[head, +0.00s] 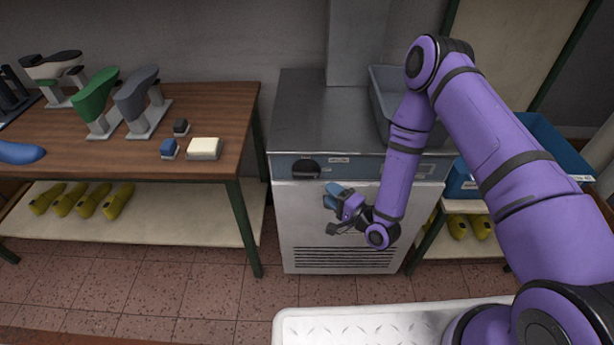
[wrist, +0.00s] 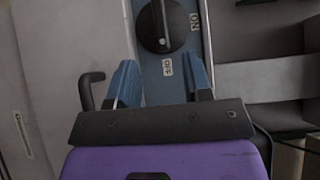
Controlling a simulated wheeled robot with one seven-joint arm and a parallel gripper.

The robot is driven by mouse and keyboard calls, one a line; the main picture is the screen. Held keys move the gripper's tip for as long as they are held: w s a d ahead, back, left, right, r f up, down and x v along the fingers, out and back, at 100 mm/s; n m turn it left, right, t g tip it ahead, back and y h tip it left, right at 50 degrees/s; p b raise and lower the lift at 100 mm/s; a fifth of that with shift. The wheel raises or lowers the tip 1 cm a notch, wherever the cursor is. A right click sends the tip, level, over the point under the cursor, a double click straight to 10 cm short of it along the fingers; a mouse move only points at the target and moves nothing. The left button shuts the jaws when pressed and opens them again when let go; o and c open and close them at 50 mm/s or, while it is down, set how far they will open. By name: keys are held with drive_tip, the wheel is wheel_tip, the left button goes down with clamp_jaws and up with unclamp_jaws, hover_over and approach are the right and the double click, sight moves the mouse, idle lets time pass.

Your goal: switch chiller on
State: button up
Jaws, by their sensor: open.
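The chiller is a steel cabinet (head: 345,118) with a blue-grey control strip near the top of its front. A round black knob (head: 306,168) sits at the left of that strip. In the wrist view the knob (wrist: 162,25) has a small white mark on the side facing the OFF label (wrist: 167,67). An ON label (wrist: 195,21) is beside it. My gripper (head: 335,195) is open and empty, in front of the chiller, below and right of the knob. In the wrist view its blue fingers (wrist: 163,82) stand apart, with the knob beyond their tips.
A dark handle (wrist: 90,90) sticks out beside the left finger in the wrist view. A wooden table (head: 225,110) with shoe lasts and small blocks stands left of the chiller. A grey tray (head: 378,95) is on the chiller's top. Blue bins (head: 545,140) stand at right.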

sight(308, 177)
drive_tip(key=x, duration=1)
drive_tip(key=shift+w, duration=0.1)
clamp_jaws()
